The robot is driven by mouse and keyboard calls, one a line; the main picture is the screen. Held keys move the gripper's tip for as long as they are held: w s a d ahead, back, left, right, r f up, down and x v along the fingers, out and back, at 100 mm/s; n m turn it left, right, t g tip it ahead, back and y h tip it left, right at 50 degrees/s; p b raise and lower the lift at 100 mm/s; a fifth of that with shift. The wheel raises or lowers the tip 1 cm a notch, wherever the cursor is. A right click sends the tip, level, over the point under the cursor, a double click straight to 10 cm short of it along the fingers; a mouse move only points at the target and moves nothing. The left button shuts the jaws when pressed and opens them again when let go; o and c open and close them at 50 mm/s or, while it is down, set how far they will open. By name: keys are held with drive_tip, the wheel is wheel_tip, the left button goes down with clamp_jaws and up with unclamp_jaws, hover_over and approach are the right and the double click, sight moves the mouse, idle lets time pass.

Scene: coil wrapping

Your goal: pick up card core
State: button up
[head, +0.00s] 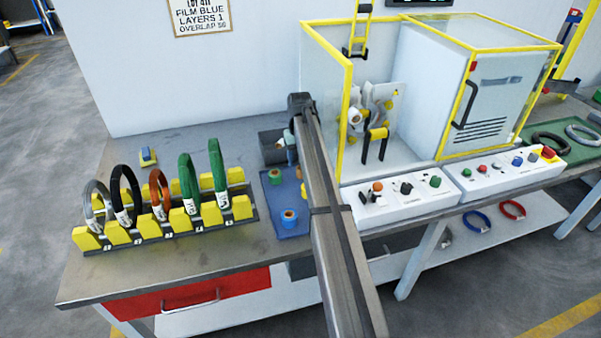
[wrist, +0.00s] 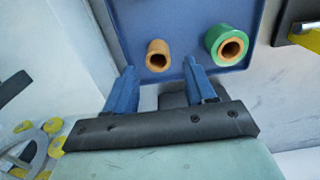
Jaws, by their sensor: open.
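The card core (wrist: 158,55) is a plain brown, hollow tube standing on the blue tray (wrist: 185,85) in the wrist view. My gripper (wrist: 160,68) is open, its two blue fingers apart on either side of the core's near edge in the picture. The fingers look empty; whether they are down at the core's height I cannot tell. A green film roll (wrist: 227,45) stands right of the core, outside the fingers. In the head view my gripper (head: 291,142) is at the tray's far end, and my arm hides the core mostly or wholly.
The head view shows a blue roll (head: 289,217) and a green roll (head: 275,176) on the tray. A dark bin (head: 272,148) stands behind it. The wrapping machine (head: 346,85) with yellow frame is close on the right. A rack of coils (head: 165,228) stands left.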

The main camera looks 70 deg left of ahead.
drive_tip(key=shift+f, duration=2.6)
drive_tip(key=shift+c, duration=0.5)
drive_tip(key=c, duration=0.9)
